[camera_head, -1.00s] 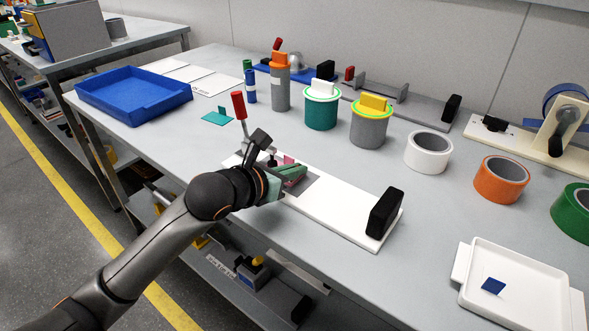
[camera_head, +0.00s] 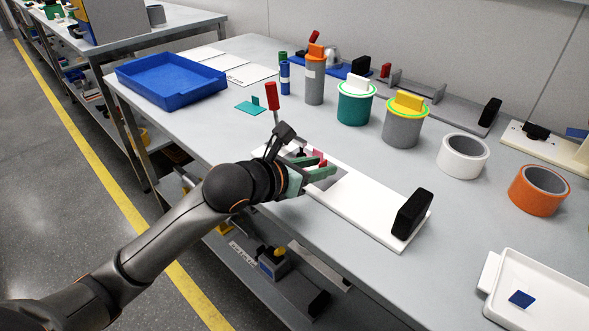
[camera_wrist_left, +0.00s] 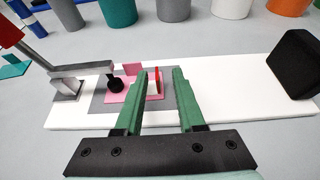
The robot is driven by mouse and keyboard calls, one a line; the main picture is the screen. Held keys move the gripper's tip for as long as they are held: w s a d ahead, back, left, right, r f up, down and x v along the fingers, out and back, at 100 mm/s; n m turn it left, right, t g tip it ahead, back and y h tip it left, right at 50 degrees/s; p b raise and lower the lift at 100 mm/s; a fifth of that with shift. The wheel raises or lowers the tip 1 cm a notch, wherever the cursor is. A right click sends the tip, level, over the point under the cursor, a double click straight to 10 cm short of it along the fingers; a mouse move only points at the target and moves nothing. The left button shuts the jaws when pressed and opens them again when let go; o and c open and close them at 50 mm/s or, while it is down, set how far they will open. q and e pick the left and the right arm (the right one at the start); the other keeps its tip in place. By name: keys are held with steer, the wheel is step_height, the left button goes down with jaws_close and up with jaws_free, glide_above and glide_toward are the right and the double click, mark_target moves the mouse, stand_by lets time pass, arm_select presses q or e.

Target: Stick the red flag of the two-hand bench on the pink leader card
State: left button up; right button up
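The two-hand bench is a white board (camera_head: 365,208) with a grey pad, also in the left wrist view (camera_wrist_left: 235,88). The pink leader card (camera_wrist_left: 118,95) lies on the pad under the black tip (camera_wrist_left: 115,83) of a metal clamp; a pink tab stands behind it. The clamp's red handle (camera_head: 271,96) points up. A small red flag (camera_wrist_left: 158,80) with a white part beside it stands over the pad between my left fingers, nearer the left one. My left gripper (camera_wrist_left: 162,82) has its green fingers apart, with a gap on the right. My right gripper is out of view.
A black block (camera_head: 412,213) stands at the board's right end. Canisters, a white roll (camera_head: 463,156) and an orange roll (camera_head: 539,190) line the back. A blue tray (camera_head: 172,80) is at left, and a white tray (camera_head: 560,318) with a blue piece is front right.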

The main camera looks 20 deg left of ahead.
arm_select(q)
steer(key=v, duration=0.7)
steer(key=shift+s+a+r, duration=0.1)
steer(key=shift+s+r, duration=0.05)
steer(key=shift+s, duration=0.2)
steer(key=p, duration=0.3)
steer(key=shift+s+a+r, duration=0.2)
steer(key=shift+s+r, duration=0.2)
steer(key=shift+s+a+r+p, duration=0.15)
steer(key=shift+s+p, duration=0.45)
steer(key=shift+p, duration=0.5)
steer(key=shift+a, duration=0.1)
